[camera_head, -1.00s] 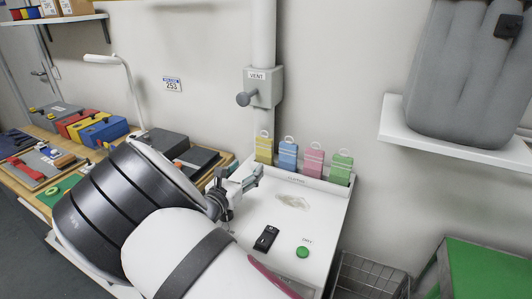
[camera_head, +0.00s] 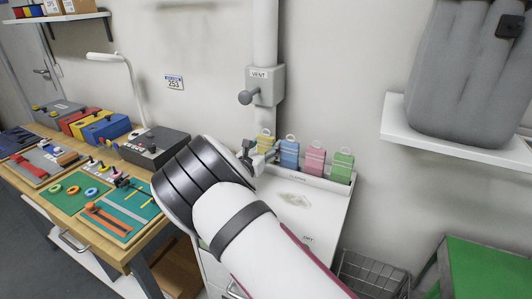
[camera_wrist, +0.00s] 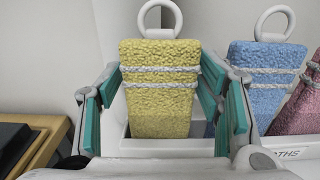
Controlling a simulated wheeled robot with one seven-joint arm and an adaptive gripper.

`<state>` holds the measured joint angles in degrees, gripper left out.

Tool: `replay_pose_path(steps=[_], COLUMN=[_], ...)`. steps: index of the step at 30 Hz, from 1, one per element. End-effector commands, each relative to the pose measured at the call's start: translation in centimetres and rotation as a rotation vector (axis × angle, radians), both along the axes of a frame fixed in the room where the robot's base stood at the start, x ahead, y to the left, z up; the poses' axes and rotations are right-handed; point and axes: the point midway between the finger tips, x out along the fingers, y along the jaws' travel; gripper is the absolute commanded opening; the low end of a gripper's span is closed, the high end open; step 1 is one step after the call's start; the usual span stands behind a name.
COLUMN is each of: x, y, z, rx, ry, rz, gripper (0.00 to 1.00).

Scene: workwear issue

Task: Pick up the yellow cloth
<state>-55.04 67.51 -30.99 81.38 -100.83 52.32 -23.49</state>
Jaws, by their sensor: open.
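The yellow cloth (camera_wrist: 159,88) is a bundled block with two pale cords around it and a white ring on top. It stands upright at the left end of a white rack (camera_head: 310,181) on the cabinet. In the wrist view my gripper (camera_wrist: 163,108) is open, with one teal-padded finger on each side of the yellow cloth. I cannot tell whether the fingers touch it. In the head view my gripper (camera_head: 258,156) partly covers the yellow cloth (camera_head: 265,138).
A blue cloth (camera_head: 289,155), a pink cloth (camera_head: 313,161) and a green cloth (camera_head: 341,167) stand to the right in the same rack. The wall and vent box (camera_head: 264,88) are behind. A workbench with cases (camera_head: 105,127) is at left.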

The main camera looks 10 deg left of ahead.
Motion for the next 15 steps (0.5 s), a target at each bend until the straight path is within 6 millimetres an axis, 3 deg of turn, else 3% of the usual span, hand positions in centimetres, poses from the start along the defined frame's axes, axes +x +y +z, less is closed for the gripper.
replay_pose_path(steps=[8, 13, 15], x=[0.41, 0.4, 0.39], y=[-0.12, -0.12, -0.12], z=[-0.03, -0.02, -0.02], rx=[-0.001, 0.0, 0.0], ry=[0.001, 0.0, 0.0], rz=[0.001, 0.001, 0.0], gripper=[0.6, 0.26, 0.26])
